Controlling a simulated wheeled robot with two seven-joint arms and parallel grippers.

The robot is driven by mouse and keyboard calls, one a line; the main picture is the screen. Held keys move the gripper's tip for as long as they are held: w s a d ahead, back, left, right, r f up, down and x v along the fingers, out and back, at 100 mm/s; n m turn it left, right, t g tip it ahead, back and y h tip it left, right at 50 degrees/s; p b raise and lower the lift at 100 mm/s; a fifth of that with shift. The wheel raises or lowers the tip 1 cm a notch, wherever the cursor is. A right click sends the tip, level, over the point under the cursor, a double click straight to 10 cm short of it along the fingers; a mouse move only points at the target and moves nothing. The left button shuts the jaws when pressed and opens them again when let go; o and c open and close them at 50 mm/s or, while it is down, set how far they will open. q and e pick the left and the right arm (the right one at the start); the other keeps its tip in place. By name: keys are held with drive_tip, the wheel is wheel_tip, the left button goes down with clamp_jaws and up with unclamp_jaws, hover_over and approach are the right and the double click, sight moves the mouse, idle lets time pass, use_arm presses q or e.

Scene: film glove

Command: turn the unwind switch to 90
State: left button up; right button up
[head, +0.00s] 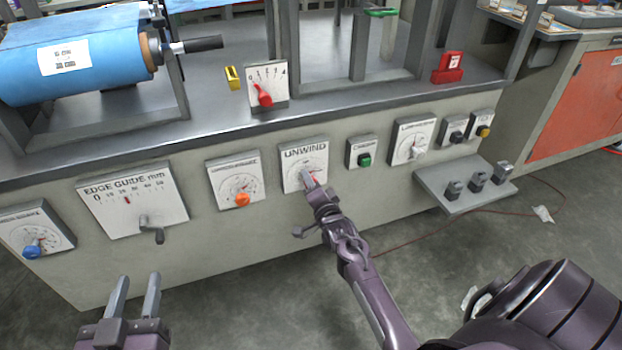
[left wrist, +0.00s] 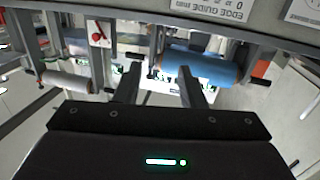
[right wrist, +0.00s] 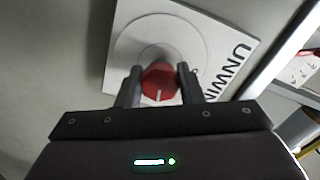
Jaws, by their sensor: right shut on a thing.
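The unwind panel (head: 300,154) is a white plate with a round dial on the machine's front face, and it also shows in the right wrist view (right wrist: 122,75). Its red switch knob (right wrist: 160,82) has a white pointer line. My right gripper (head: 309,182) reaches up to the panel, and in the right wrist view its fingers (right wrist: 159,88) are closed on both sides of the red knob. In the head view the gripper mostly covers the knob and dial. My left gripper (head: 135,296) is open and empty in front of the machine, low at the left.
An orange-knob dial (head: 236,181) sits left of the unwind panel, and a green button (head: 365,159) sits right of it. The edge guide panel (head: 131,199) has a crank. A small shelf (head: 450,196) juts out at the right.

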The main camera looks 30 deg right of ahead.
drive_tip(key=shift+r+m+p, duration=0.1)
drive_tip(key=shift+m+p, duration=0.6)
drive_tip(key=shift+m, duration=0.5)
use_arm(q)
drive_tip(key=s+f+g+y, duration=0.1)
drive_tip(key=s+f+g, duration=0.2)
drive_tip(key=f, duration=0.3)
drive_tip(key=s+a+f+g+y, duration=0.1)
drive_tip(key=s+f+g, duration=0.2)
drive_tip(key=f, duration=0.4)
drive_tip(key=shift+g, duration=0.5)
use_arm(e)
drive_tip(key=o, duration=1)
drive_tip(key=shift+c, duration=0.2)
